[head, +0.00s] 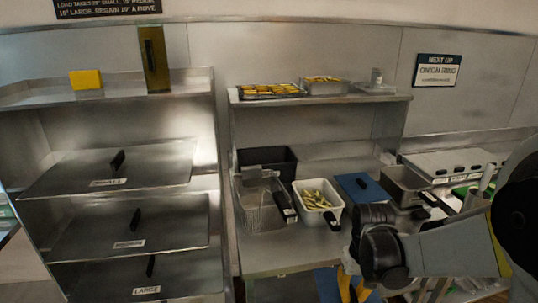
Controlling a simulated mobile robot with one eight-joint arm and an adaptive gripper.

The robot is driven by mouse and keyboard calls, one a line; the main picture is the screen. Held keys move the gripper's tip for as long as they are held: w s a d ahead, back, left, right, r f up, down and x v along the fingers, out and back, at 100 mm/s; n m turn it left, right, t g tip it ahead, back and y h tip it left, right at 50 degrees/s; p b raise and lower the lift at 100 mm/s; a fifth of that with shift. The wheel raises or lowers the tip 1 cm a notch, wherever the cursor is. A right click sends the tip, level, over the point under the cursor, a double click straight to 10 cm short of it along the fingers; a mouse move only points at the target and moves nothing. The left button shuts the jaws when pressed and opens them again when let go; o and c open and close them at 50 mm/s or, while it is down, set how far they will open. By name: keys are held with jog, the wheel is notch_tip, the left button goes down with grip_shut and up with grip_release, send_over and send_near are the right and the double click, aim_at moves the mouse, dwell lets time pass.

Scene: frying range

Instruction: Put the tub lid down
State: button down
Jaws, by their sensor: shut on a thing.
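My arm comes in from the right, and its dark wrist (380,252) hangs in front of the counter's front edge. Below it, yellow finger-like parts, which I take as my gripper (350,286), overlap a blue flat piece, which I take as the tub lid (324,284). The picture's bottom edge cuts both off, so the grip itself is mostly hidden. Another blue flat piece (360,187) with a small dark mark lies on the counter. The white tub (341,213) beside it holds pale fries and has a black handle toward me.
A wire basket (262,208) and a black bin (266,161) stand left of the tub. A metal pan (405,184) stands to the right. The upper shelf (330,99) carries food trays. Labelled metal lids (105,170) lie in the left rack. The counter is crowded; some front-edge room shows.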

aim_at(340, 300)
jog(key=f, duration=0.1)
jog(key=w+a+f+b, duration=0.1)
jog(key=a+f, duration=0.1)
jog(key=f, duration=0.1)
jog(key=shift+w+a+f, duration=0.1)
jog(key=shift+w+a, duration=0.1)
jog(key=shift+w, duration=0.05)
